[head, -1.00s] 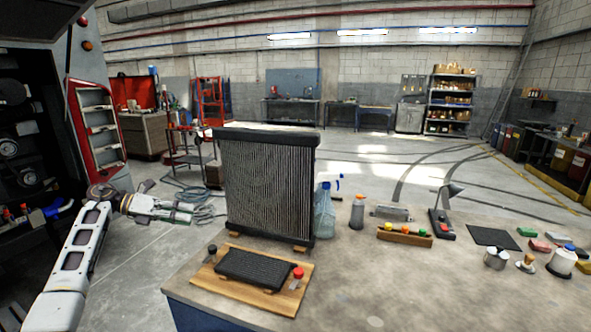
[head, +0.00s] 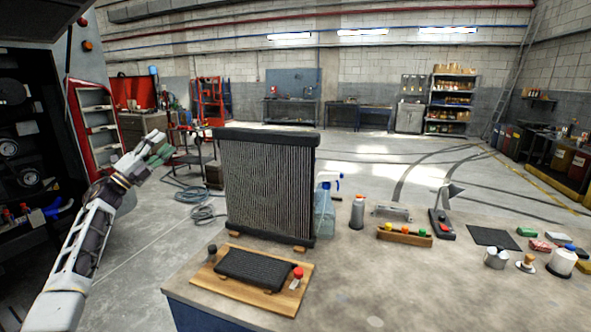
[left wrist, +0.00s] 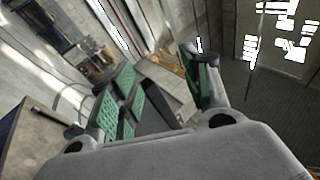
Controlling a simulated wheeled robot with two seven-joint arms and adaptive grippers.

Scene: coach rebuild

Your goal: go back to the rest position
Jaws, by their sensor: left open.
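My left gripper (head: 156,144) is raised at the left of the head view, clear of the bench and pointing up and to the right. It is open and empty. In the left wrist view its two green-padded fingers (left wrist: 165,90) stand apart with nothing between them. My right gripper does not show in either view.
A workbench (head: 400,290) fills the front right. A tall radiator (head: 268,188) stands near its left end, behind a wooden board (head: 220,283) with a black grille. A spray bottle (head: 324,212) is beside the radiator. A red-framed cabinet (head: 98,125) stands left of the gripper.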

